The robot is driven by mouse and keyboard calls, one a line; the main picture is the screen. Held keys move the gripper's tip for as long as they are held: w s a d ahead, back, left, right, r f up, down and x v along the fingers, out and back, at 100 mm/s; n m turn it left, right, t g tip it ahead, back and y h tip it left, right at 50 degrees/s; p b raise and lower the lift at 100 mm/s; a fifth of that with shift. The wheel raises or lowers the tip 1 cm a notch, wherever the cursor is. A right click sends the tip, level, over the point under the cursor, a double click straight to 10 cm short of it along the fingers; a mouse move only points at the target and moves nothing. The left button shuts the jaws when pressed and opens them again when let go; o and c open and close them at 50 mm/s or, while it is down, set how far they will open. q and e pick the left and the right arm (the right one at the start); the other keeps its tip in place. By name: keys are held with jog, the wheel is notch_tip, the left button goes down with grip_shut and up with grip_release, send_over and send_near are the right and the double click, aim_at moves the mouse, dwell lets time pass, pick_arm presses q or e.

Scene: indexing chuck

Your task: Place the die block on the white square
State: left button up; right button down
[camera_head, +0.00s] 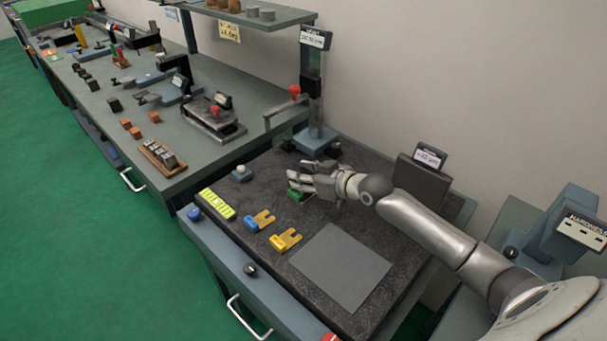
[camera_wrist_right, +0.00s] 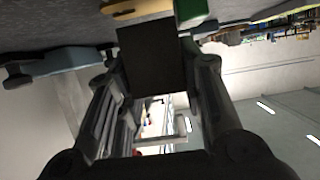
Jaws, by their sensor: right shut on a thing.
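My right gripper (camera_head: 298,181) is over the far part of the dark speckled plate (camera_head: 262,178). In the right wrist view it is shut on a dark square block (camera_wrist_right: 152,58), which looks like the die block. In the head view the fingers hide this block. A green piece (camera_head: 296,196) shows just under the fingers; a green piece also shows beyond the block in the wrist view (camera_wrist_right: 190,10). No clearly white square shows; a flat grey square (camera_head: 335,265) lies bare on the near part of the plate. My left gripper is not in view.
Blue (camera_head: 259,220) and yellow (camera_head: 285,239) forked clamps lie left of the grey square, near a yellow-green strip (camera_head: 217,204). A post with a red-knobbed lever (camera_head: 315,90) stands behind the gripper. A dark box (camera_head: 421,182) stands at the plate's right edge.

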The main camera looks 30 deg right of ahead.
jog(key=c, duration=1)
grip_release()
jog(key=shift+o, duration=0.2)
jog(key=shift+r, duration=0.35)
jog(key=v, duration=1.2)
jog(key=shift+s+r, duration=0.1)
jog(key=shift+r, duration=0.05)
